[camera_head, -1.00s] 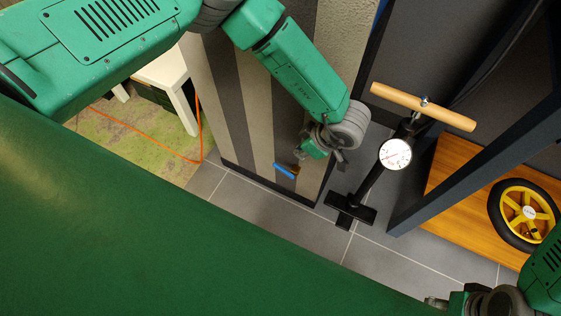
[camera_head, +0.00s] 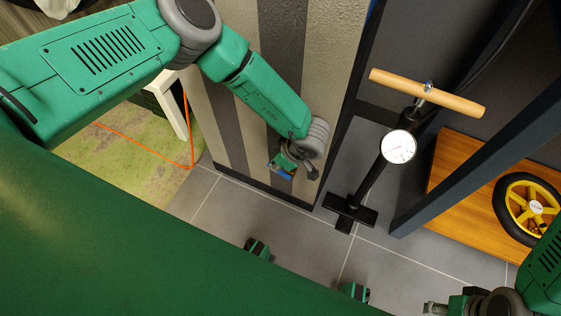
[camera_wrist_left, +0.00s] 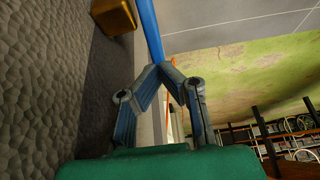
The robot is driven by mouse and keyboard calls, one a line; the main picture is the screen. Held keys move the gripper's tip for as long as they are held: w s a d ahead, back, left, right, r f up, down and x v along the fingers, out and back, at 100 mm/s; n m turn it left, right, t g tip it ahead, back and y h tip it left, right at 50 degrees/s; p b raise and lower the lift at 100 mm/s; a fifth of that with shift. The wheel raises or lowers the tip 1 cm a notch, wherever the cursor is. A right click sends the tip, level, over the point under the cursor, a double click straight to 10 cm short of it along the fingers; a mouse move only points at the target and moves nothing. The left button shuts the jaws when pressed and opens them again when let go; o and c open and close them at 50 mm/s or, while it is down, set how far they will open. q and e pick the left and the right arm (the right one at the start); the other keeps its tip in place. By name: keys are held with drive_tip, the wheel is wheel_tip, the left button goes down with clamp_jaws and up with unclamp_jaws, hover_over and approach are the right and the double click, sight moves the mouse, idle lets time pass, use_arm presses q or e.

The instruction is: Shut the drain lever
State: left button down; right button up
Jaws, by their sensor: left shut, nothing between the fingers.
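The drain lever is a blue bar (camera_wrist_left: 149,30) beside a brass-coloured block (camera_wrist_left: 113,16) near the grey textured wall in the left wrist view. In the head view, a small part of the blue lever (camera_head: 286,176) shows low on the striped panel, partly covered by my left gripper (camera_head: 282,168). My left gripper (camera_wrist_left: 160,68) is shut, its fingertips meeting at the near end of the blue bar with nothing between them. I cannot tell whether they touch it. My right gripper (camera_head: 432,308) is at the bottom right edge, away from the lever; its finger opening is unclear.
A floor pump with a wooden handle (camera_head: 427,92) and round gauge (camera_head: 398,147) stands right of the panel. A dark angled post (camera_head: 480,165) and a yellow-spoked wheel (camera_head: 529,208) on a wooden board (camera_head: 459,163) are further right. Grey floor tiles (camera_head: 300,232) lie below the panel.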

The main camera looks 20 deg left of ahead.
use_arm(q)
drive_tip(key=shift+a+f, duration=0.1)
idle(0.3)
drive_tip(key=shift+a+h+p, duration=0.35)
drive_tip(key=shift+h+p, duration=0.25)
drive_tip(key=shift+p, duration=0.1)
drive_tip(key=shift+a+f+h, duration=0.15)
drive_tip(key=shift+f+h, duration=0.1)
drive_tip(key=shift+h, duration=0.15)
drive_tip(key=shift+a+f+h+p, duration=0.3)
drive_tip(key=shift+f+h, duration=0.2)
drive_tip(key=shift+h, duration=0.3)
drive_tip(key=shift+f, duration=0.5)
drive_tip(key=shift+r, duration=0.1)
drive_tip(key=shift+r+p, duration=0.65)
drive_tip(key=shift+r, duration=0.25)
